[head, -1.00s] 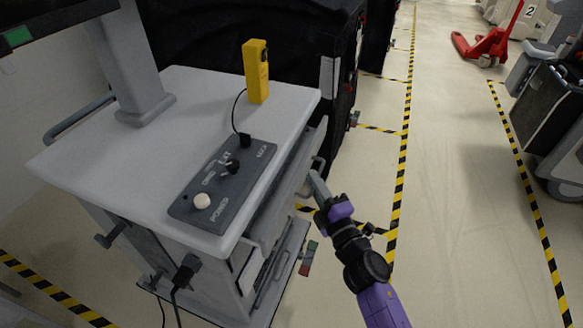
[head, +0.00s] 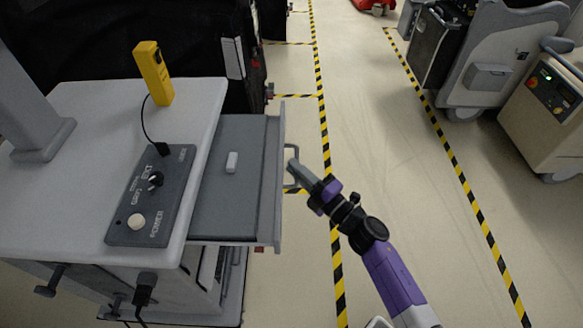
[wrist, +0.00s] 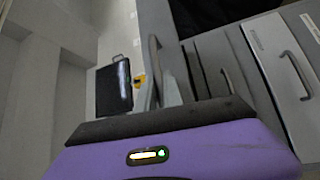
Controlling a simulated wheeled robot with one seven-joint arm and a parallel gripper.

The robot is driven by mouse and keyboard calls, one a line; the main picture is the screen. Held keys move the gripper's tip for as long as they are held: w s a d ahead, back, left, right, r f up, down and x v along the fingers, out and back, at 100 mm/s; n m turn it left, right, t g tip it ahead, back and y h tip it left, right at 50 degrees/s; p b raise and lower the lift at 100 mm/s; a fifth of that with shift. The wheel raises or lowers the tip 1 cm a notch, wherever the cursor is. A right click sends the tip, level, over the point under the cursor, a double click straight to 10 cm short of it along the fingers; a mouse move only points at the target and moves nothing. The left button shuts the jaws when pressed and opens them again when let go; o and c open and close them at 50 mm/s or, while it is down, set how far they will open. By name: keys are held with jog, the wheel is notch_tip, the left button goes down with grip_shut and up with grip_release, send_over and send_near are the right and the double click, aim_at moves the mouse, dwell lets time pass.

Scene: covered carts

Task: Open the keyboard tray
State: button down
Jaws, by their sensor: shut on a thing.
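The grey keyboard tray (head: 235,205) is slid out from under the cart's white top (head: 90,105) toward the right in the head view. A small pale block (head: 231,162) lies on it. A grey bar handle (head: 296,151) sits on the tray's front panel. My gripper (head: 294,168) is shut on this handle, its grey fingers reaching it from the lower right. In the wrist view my purple gripper body fills the bottom, and the exact contact at the fingertips is hard to make out.
A control panel (head: 152,196) with knobs and a yellow handheld device (head: 153,72) are on the cart top. A black-covered cart (head: 205,40) stands behind. Floor to the right is clear up to another cart (head: 550,100). The wrist view shows handled drawer fronts (wrist: 275,50).

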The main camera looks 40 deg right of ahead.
jog(key=shift+f, duration=0.1)
jog(key=c, duration=1.8)
grip_release()
jog(key=shift+s, duration=0.1)
jog(key=shift+s+a+f+b, duration=0.15)
jog(key=shift+s+b, duration=0.1)
jog(key=shift+s, duration=1)
jog(key=shift+s+d+f+b, duration=0.15)
jog(key=shift+s+b, duration=0.1)
jog(key=shift+s, duration=1.05)
jog(key=shift+s+a+f+b, duration=0.15)
jog(key=shift+s+b, duration=0.1)
jog(key=shift+s, duration=1)
